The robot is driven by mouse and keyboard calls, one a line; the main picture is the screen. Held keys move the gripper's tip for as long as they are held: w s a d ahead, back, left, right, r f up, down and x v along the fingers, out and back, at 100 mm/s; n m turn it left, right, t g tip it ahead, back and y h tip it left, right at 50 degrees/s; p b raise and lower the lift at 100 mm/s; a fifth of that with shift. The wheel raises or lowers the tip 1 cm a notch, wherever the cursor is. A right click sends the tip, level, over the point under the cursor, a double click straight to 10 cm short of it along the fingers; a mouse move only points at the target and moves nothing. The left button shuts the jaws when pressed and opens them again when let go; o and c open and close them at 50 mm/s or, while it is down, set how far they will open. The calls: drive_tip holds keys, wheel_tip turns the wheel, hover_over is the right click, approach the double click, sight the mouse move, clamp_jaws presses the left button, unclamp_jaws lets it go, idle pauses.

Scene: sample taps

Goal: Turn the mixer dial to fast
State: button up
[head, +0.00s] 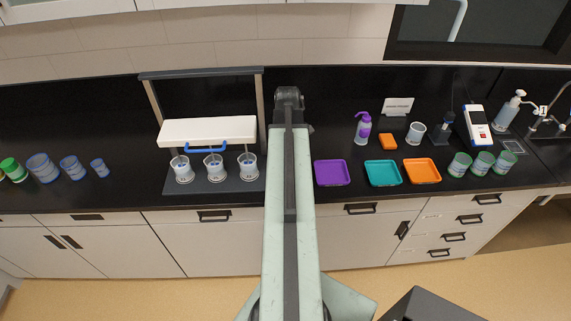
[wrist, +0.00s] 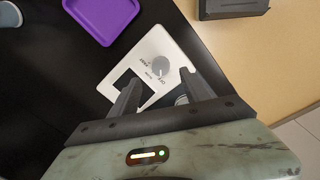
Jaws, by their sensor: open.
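The mixer dial (wrist: 160,66) is a round grey knob on a white panel (wrist: 148,48) in the wrist view. Printed words stand around it; I read OFF and FAST, the rest is too small. I cannot tell for certain where the dial points. My gripper (wrist: 160,80) is open and empty, its fingers reaching over the panel on either side of the dial, with the dial slightly ahead of the tips. I cannot tell whether they touch it. In the head view my arm hides the dial and panel. The mixer stand (head: 207,131) has a blue handle.
Three beakers (head: 214,167) stand under the mixer's stirrers. A purple tray (head: 332,173) lies right of my arm and shows in the wrist view (wrist: 103,18). Teal (head: 383,173) and orange (head: 422,171) trays follow. The counter left of the stand is partly clear.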

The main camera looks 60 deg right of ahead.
drive_tip(key=f+b, duration=0.6)
drive_tip(key=f, duration=0.1)
drive_tip(key=shift+w+d+f, duration=0.15)
drive_tip(key=shift+w, duration=0.05)
clamp_jaws()
